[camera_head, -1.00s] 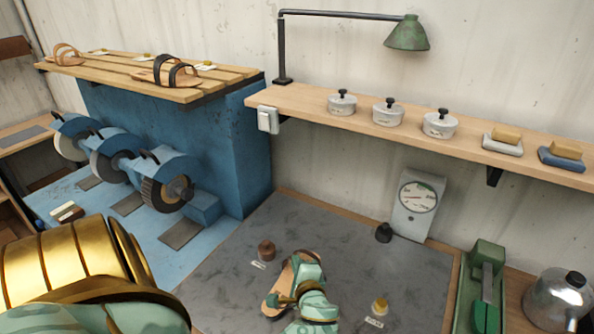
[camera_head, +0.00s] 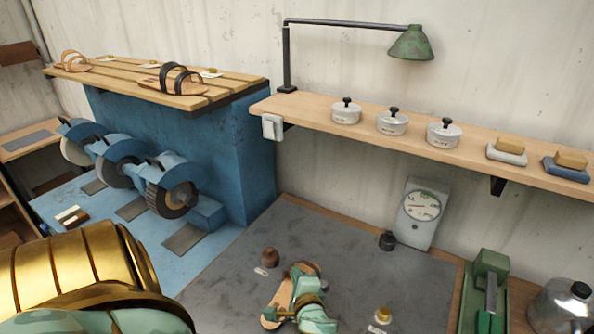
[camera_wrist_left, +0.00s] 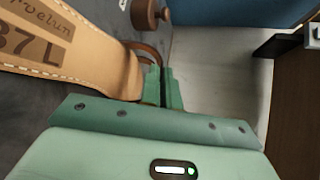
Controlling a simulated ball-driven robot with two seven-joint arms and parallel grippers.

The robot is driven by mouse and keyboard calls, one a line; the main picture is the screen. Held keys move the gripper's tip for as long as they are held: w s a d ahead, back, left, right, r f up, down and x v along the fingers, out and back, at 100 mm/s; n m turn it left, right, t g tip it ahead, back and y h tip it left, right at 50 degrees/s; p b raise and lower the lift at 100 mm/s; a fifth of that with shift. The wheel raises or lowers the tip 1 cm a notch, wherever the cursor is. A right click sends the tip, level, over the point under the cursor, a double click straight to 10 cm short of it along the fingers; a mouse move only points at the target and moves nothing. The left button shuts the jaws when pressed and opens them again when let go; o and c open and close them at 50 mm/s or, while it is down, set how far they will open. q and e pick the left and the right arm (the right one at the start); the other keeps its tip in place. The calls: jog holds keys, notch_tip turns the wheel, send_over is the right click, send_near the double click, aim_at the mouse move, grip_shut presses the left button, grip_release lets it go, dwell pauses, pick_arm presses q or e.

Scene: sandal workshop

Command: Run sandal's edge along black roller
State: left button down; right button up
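A tan sandal (camera_head: 273,314) lies on the grey mat. In the left wrist view its sole (camera_wrist_left: 85,45), lettered "37 L", fills the upper left, and a brown strap curves behind the fingertips. My green left gripper (camera_head: 300,280) is over the sandal and hides its middle. In the wrist view its fingers (camera_wrist_left: 162,85) are almost together at the strap and look shut on it. My right gripper is not in view.
A wooden shelf (camera_head: 375,148) with lidded pots runs along the wall. Two other sandals (camera_head: 165,80) sit on the slatted rack.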

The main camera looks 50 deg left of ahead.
pick_arm(q)
jog(key=shift+s+a, duration=0.15)
jog(key=shift+s, duration=0.05)
jog(key=shift+s+a, duration=0.1)
jog(key=shift+a, duration=0.05)
dwell(0.3)
jog(key=shift+w+d, duration=0.2)
jog(key=shift+d, duration=0.1)
dwell(1.2)
jog(key=shift+s+d, duration=0.15)
jog(key=shift+s, duration=0.15)
dwell(0.4)
jog(key=shift+s+f, duration=0.1)
jog(key=shift+s, duration=0.05)
jog(key=shift+s+d+r, duration=0.2)
jog(key=shift+s, duration=0.2)
jog(key=shift+w+a+f, duration=0.1)
jog(key=shift+w, duration=0.05)
